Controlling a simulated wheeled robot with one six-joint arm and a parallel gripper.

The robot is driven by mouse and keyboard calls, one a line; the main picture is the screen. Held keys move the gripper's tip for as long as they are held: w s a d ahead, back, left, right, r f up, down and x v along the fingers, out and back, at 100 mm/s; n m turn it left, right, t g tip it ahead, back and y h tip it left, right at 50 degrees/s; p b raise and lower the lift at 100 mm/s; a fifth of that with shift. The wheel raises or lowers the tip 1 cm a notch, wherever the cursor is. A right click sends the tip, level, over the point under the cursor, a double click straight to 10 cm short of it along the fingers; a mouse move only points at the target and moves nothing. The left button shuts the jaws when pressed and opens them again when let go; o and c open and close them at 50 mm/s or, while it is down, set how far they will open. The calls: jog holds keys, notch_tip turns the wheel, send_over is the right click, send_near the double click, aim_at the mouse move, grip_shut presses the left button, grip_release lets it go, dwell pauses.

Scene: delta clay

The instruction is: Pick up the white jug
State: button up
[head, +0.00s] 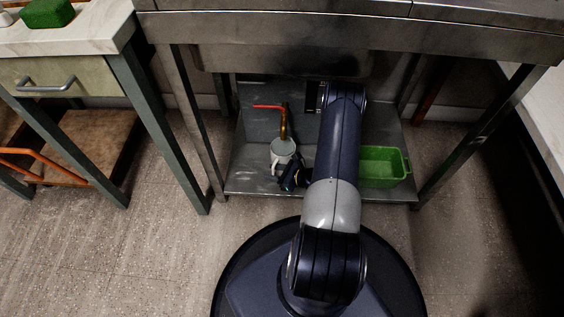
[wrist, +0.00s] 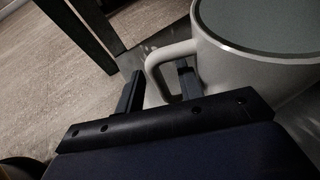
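The white jug (head: 283,151) stands upright on the metal lower shelf under the bench. In the wrist view its body (wrist: 265,68) fills the upper right and its handle (wrist: 152,72) points left. My gripper (wrist: 158,88) is open, with one finger left of the handle and the other inside the handle loop. Gaps show between the handle and the fingers, so it does not grip it. In the head view my gripper (head: 291,178) is at the jug's front side, partly hidden by my arm.
A green bin (head: 383,167) sits on the shelf (head: 240,183) at right. Bench legs (head: 197,130) flank the shelf, and the bench top (head: 350,32) overhangs it.

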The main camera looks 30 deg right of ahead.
aim_at(274, 166)
grip_shut()
dwell(0.4)
jog(key=shift+r, duration=0.2)
jog(key=shift+r+p, duration=0.4)
jog(key=shift+r, duration=0.15)
notch_tip(274, 166, up, 3)
jog(key=shift+d+f+p, duration=0.1)
jog(key=shift+f+p, duration=0.05)
jog(key=shift+p, duration=0.65)
jog(key=s+d+p, duration=0.3)
jog(key=s+d, duration=0.6)
jog(key=s, duration=0.6)
jog(key=shift+d+f, duration=0.25)
jog(key=shift+d, duration=0.15)
